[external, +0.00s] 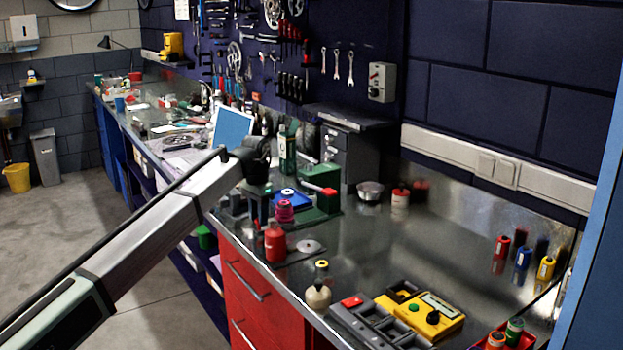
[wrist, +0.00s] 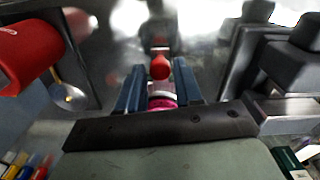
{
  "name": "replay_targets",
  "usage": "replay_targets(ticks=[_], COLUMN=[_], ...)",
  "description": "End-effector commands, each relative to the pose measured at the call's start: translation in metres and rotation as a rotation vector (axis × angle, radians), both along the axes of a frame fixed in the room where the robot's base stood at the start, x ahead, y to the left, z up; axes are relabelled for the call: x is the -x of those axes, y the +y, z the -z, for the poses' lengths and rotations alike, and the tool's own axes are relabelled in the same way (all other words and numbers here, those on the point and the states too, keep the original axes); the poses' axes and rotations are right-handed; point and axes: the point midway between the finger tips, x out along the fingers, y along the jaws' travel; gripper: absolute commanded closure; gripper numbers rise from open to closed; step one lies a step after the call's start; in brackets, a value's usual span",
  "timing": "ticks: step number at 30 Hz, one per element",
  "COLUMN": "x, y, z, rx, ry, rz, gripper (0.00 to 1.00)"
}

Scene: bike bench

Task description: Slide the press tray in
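My gripper (external: 261,208) points down at the left end of the bench, beside the green press (external: 322,200) and a blue piece (external: 293,201) at its base. I cannot tell for sure which part is the press tray. In the wrist view the two blue fingers of my gripper (wrist: 158,70) stand apart. A red round knob (wrist: 160,67) on a grey part (wrist: 160,42) shows between and beyond the fingertips. A magenta piece (wrist: 162,102) shows between the fingers, nearer the palm. I cannot tell whether the fingers touch either one.
A magenta spool (external: 284,211) and a red bottle (external: 275,243) stand close to my gripper. A dark cabinet (external: 343,150) stands behind the press. A yellow device (external: 425,314) lies at the front right. The middle of the metal bench top (external: 400,250) is clear.

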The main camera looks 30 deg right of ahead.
Motion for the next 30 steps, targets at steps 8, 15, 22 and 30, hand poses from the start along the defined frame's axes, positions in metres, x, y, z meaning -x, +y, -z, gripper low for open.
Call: replay_targets(ticks=[8, 15, 22, 30], x=[0.000, 0.000, 0.000, -0.001], y=[0.000, 0.000, -0.001, -0.037], z=[0.000, 0.000, 0.000, -0.001], rx=[0.000, 0.000, 0.000, -0.001], ry=[0.000, 0.001, 0.001, 0.001], rz=[0.000, 0.000, 0.001, 0.002], gripper=[0.92, 1.00, 1.00, 1.00])
